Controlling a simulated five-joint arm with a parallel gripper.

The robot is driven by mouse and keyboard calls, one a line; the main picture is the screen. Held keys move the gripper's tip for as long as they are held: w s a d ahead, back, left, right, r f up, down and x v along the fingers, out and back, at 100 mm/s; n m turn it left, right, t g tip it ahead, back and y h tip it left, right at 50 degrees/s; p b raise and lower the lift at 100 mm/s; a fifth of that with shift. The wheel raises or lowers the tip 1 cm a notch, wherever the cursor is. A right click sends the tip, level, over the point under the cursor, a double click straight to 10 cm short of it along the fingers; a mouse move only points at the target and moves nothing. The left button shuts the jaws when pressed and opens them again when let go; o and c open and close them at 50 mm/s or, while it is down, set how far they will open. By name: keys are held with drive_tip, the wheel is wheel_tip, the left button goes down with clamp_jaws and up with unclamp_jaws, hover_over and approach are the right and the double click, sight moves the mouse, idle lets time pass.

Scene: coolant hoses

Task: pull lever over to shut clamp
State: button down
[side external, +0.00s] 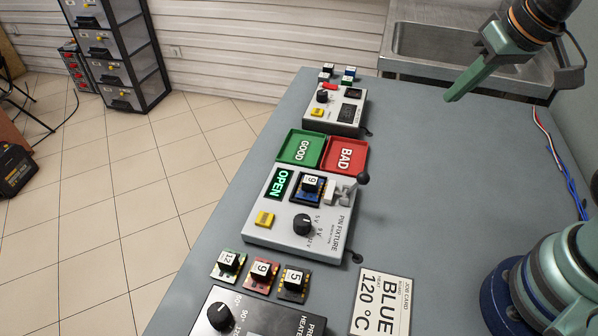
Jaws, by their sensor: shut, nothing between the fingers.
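The grey pin fixture (262,226) stands on the bench in the middle of the view, and its display (281,184) reads "OPEN". A blue board with a black block (311,185) marked 9 sits in its nest. The pale clamp (341,192) is to the right of the board. Its lever ends in a black ball knob (363,177), which sticks out at the fixture's right edge. My gripper (451,98) is shut and empty, up and to the right of the knob and well apart from it.
Green GOOD (292,147) and red BAD (344,164) trays lie beyond the fixture. Another small device (333,117) stands behind them. Several numbered boards, a preheater (213,329) and a job card (381,304) are in front.

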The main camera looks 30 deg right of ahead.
drive_tip(key=a+m, duration=0.1)
drive_tip(key=m, duration=0.2)
drive_tip(key=m+g, duration=0.7)
drive_tip(key=m, duration=1.7)
hover_over(357, 186)
drive_tip(key=s+d, duration=0.4)
wheel_tip(357, 186, down, 7)
drive_tip(key=shift+h, duration=0.3)
wheel_tip(357, 186, down, 10)
drive_tip(key=s, duration=0.2)
drive_tip(key=shift+w+a+r, duration=0.15)
drive_tip(key=shift+w+a, duration=0.15)
drive_tip(key=shift+w, duration=0.35)
drive_tip(key=shift+w+a+r, duration=0.15)
drive_tip(key=shift+w+a, duration=0.1)
drive_tip(key=shift+w, duration=0.35)
drive_tip(key=shift+w+a+r, duration=0.15)
drive_tip(key=shift+w+a, duration=0.15)
drive_tip(key=shift+w, duration=0.35)
